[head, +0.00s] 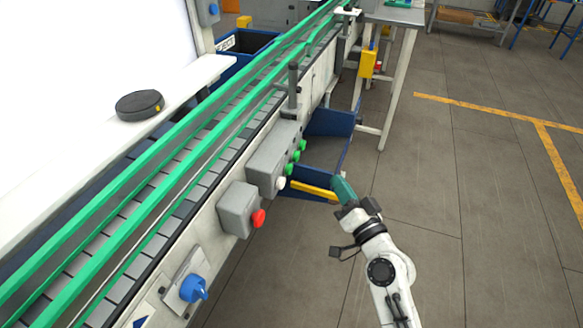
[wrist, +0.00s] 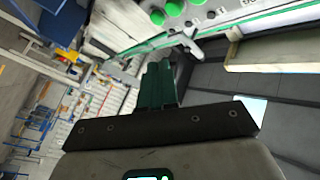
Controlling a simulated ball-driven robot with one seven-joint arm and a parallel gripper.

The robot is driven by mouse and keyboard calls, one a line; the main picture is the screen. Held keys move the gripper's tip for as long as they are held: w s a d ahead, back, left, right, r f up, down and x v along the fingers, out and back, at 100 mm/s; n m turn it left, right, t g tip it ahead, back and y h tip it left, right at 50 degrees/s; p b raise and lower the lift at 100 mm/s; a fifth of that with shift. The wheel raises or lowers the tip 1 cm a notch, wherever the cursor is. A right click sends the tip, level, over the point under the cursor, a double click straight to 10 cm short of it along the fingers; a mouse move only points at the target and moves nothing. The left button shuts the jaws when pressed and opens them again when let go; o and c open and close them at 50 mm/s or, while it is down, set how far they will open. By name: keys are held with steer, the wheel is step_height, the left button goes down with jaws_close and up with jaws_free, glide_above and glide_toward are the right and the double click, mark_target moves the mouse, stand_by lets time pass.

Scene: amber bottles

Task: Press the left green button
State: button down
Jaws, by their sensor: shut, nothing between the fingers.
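A grey button box (head: 268,158) is fixed to the side of the conveyor. It carries a row of green buttons, and the left one (head: 288,169) in the head view is beside a white button (head: 281,183). Green buttons also show at the top of the wrist view, above the fingers; I cannot tell which one there is the left one. My gripper (head: 343,188) has green fingers, shut and empty. It is to the right of the box, apart from the buttons. In the wrist view the fingers (wrist: 159,82) point up the picture.
A red button (head: 258,218) on its own grey box and a blue knob (head: 193,289) are nearer along the conveyor (head: 115,230). A yellow bar (head: 314,190) lies between the box and my gripper. A black disc (head: 139,105) rests on the white ledge.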

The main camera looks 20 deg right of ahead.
mark_target(289, 169)
steer(key=w+a+p, duration=0.3)
steer(key=w+a, duration=0.1)
steer(key=a, duration=0.2)
steer(key=shift+w+a, duration=0.25)
steer(key=shift+w, duration=0.1)
stand_by(1.9)
steer(key=shift+w+a, duration=0.2)
steer(key=shift+a, duration=0.1)
